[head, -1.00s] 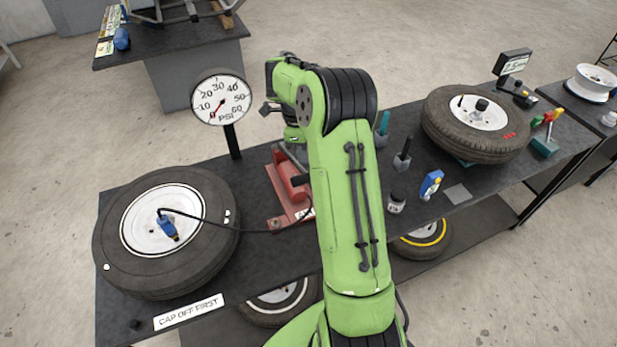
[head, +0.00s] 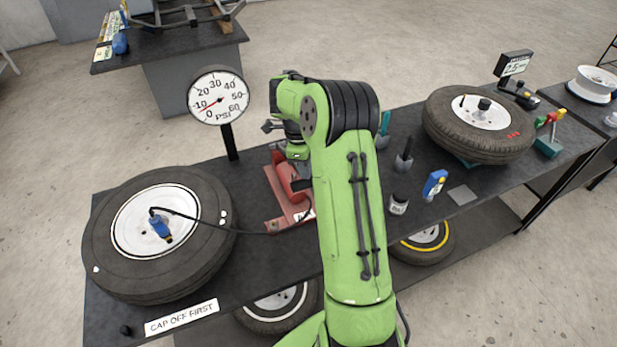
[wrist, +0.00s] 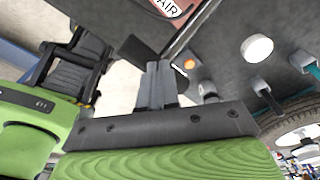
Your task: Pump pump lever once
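The red pump (head: 284,178) stands on the dark bench, its flat red base carrying a white label. My arm covers its right side. A black bar-like part (head: 300,184) shows beside the pump body; I cannot tell whether it is the lever. My gripper (head: 297,152) is lowered over the pump, mostly behind my arm, with its fingertips hidden. In the wrist view dark grey parts stand near the red AIR label (wrist: 168,7), but their grip on a lever is unclear. The round PSI gauge (head: 218,96) has its red needle near 10.
A tyre (head: 110,270) lies left on the bench, with a blue chuck (head: 160,226) on its wheel and a black hose to the pump. Another tyre (head: 447,130) and small tools lie right. A CAP OFF FIRST sign (head: 181,317) is at the front edge.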

